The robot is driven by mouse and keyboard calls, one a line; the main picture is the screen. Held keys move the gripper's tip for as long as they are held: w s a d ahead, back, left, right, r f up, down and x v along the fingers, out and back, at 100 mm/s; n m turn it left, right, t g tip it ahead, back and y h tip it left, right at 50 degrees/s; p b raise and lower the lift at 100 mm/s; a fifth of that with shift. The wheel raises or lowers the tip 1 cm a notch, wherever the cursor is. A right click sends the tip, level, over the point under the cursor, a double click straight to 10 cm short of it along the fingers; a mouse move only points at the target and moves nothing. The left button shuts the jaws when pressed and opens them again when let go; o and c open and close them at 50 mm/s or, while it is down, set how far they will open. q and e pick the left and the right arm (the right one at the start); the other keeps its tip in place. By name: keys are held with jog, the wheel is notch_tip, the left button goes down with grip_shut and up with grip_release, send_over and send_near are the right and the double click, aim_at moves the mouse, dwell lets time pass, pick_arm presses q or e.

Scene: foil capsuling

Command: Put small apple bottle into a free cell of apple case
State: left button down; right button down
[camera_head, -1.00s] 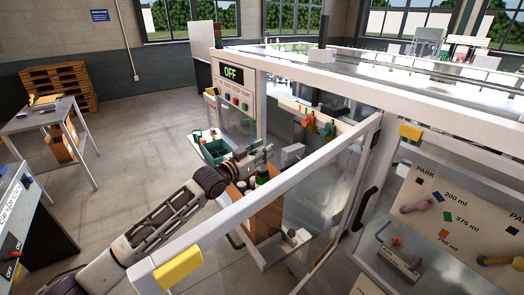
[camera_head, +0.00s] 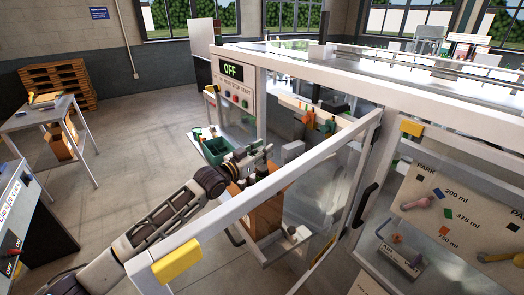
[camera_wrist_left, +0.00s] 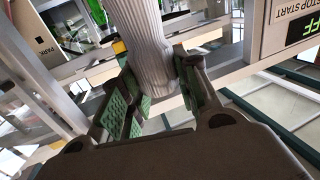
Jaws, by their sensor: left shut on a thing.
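My left gripper (camera_head: 257,154) is in the head view at the machine's open doorway. It is shut on the bottle; a small dark green part of the bottle (camera_head: 262,170) shows just below the fingers. A brown case (camera_head: 266,216) stands below and behind the door frame. Its cells and any label are hidden, so I cannot tell whether it is the apple case. My right gripper is not in view.
The white-framed door (camera_head: 270,185) crosses in front of my arm and the brown case. The machine's control panel (camera_head: 233,87) reads OFF. A green bin (camera_head: 216,150) sits on a side shelf. A table (camera_head: 45,115) stands left; the floor between is clear.

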pick_arm(q)
jog(key=shift+f+b, duration=1.1)
jog(key=shift+f, duration=1.05)
dwell(0.8)
jog(key=c, duration=1.1)
grip_release()
jog(key=shift+o, duration=0.7)
jog(key=shift+f, duration=0.25)
jog(key=shift+s, duration=0.1)
jog(key=shift+s+a+f, duration=0.1)
jog(key=shift+s+a, duration=0.2)
jog(key=shift+r+v, duration=0.2)
jog(key=shift+v, duration=2.55)
jog(key=shift+r+v, duration=0.2)
jog(key=shift+v, duration=2.6)
jog(key=shift+w, duration=0.1)
